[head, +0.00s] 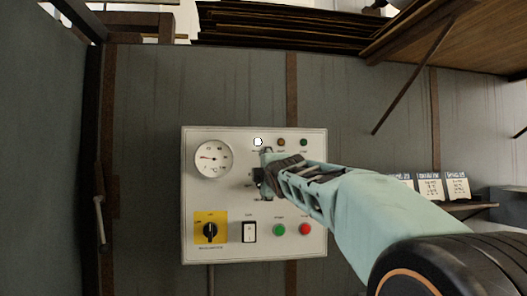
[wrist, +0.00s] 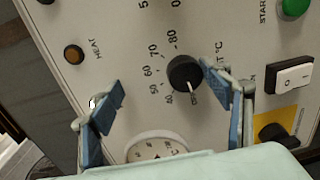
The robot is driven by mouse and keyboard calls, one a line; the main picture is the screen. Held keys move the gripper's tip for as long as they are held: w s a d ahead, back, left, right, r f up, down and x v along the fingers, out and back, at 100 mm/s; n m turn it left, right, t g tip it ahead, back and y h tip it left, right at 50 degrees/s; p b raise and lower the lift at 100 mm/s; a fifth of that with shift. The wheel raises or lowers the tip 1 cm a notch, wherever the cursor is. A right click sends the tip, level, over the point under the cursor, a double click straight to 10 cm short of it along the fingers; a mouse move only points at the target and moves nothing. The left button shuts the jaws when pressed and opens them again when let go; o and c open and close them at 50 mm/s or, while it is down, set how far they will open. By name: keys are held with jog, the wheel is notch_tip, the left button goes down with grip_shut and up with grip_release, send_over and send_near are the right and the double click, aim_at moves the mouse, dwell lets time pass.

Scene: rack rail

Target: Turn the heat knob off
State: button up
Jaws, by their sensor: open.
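The heat knob (wrist: 184,72) is a round black dial with a pale pointer line, on the white control panel (wrist: 120,30). A temperature scale with numbers such as 50, 60, 70 and 80 runs around it. The pointer is toward the lower right in the wrist view, near a small label I cannot read clearly. My gripper (wrist: 160,97) is open, with the knob between its blue fingertips and closer to the right one. I cannot tell if that fingertip touches it. In the head view my gripper (head: 265,168) is at the panel's middle and largely covers the knob.
The panel also carries a dial gauge (head: 213,158), a lit white lamp (head: 257,142), a yellow-backed rotary switch (head: 210,231), a rocker switch (head: 249,232), a green button (head: 279,230) and a red button (head: 305,229). White labelled cards (head: 430,187) stand on a shelf at right.

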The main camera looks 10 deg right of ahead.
jog(key=o, duration=0.8)
jog(key=r, duration=0.7)
jog(key=shift+w, duration=0.25)
jog(key=shift+r, duration=0.15)
jog(key=shift+c, duration=0.2)
jog(key=f, duration=0.2)
jog(key=w+f, duration=0.1)
jog(key=f, duration=0.1)
jog(key=shift+d, duration=0.1)
jog(key=shift+s+r, duration=0.25)
jog(key=shift+s, duration=0.25)
jog(key=shift+c, duration=0.9)
jog(key=shift+s+f+b, duration=0.15)
jog(key=shift+s+b, duration=0.2)
jog(key=shift+s, duration=0.15)
jog(key=shift+s+f+b, duration=0.15)
jog(key=shift+s+b, duration=0.15)
jog(key=shift+s, duration=0.2)
jog(key=c, duration=0.7)
jog(key=shift+s+d+b, duration=0.1)
jog(key=shift+s+b, duration=0.25)
jog(key=shift+s, duration=0.3)
jog(key=b, duration=0.8)
send_near(263, 148)
jog(key=shift+s+d+f, duration=0.1)
jog(key=shift+s+f, duration=2.15)
jog(key=shift+s, duration=0.25)
